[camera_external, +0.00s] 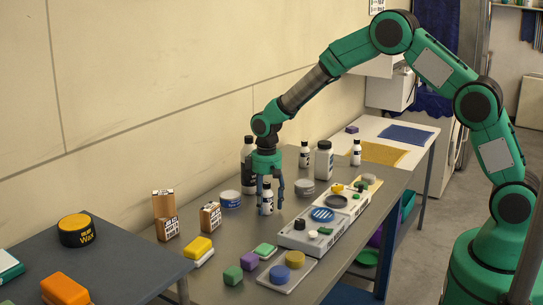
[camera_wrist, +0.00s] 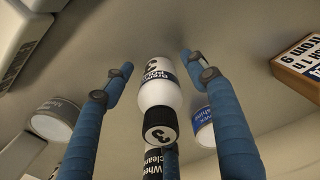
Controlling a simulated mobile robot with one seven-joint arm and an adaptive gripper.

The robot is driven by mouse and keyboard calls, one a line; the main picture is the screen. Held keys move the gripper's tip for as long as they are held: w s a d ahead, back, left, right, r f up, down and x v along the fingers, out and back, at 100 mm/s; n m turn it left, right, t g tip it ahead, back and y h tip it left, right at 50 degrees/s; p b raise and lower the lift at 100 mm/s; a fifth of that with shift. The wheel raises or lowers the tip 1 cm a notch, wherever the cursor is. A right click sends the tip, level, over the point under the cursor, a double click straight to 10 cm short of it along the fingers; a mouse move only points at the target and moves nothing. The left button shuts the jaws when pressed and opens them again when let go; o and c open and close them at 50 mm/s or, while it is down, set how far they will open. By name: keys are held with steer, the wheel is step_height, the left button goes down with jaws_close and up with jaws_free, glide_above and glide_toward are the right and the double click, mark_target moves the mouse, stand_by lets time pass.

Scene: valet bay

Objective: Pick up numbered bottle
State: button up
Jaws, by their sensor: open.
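A small white bottle (camera_external: 267,203) with a dark cap stands on the grey table, between the fingers of my gripper (camera_external: 268,208). In the wrist view the same bottle (camera_wrist: 159,95) shows a 3 on its black cap and label. My gripper (camera_wrist: 157,62) is open, with blue fingers on either side of the bottle and gaps between. Other bottles stand behind: a tall dark-labelled one (camera_external: 247,168), a small one (camera_external: 305,156), a wider white one (camera_external: 324,162) and one farther right (camera_external: 356,154). Their numbers are too small to read.
A blue-and-white tin (camera_external: 231,200) and a grey tin (camera_external: 304,187) flank the bottle. Printed boxes (camera_external: 210,216) stand to the left. In front lie a white tray (camera_external: 302,246) and several sponges, including a purple one (camera_external: 249,261). The wall runs behind the table.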

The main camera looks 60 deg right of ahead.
mark_target(266, 183)
steer(key=c, duration=1.4)
steer(key=shift+o, duration=0.2)
steer(key=shift+r, duration=0.15)
step_height(266, 183, up, 10)
steer(key=shift+f+p, duration=0.1)
steer(key=shift+p, duration=0.75)
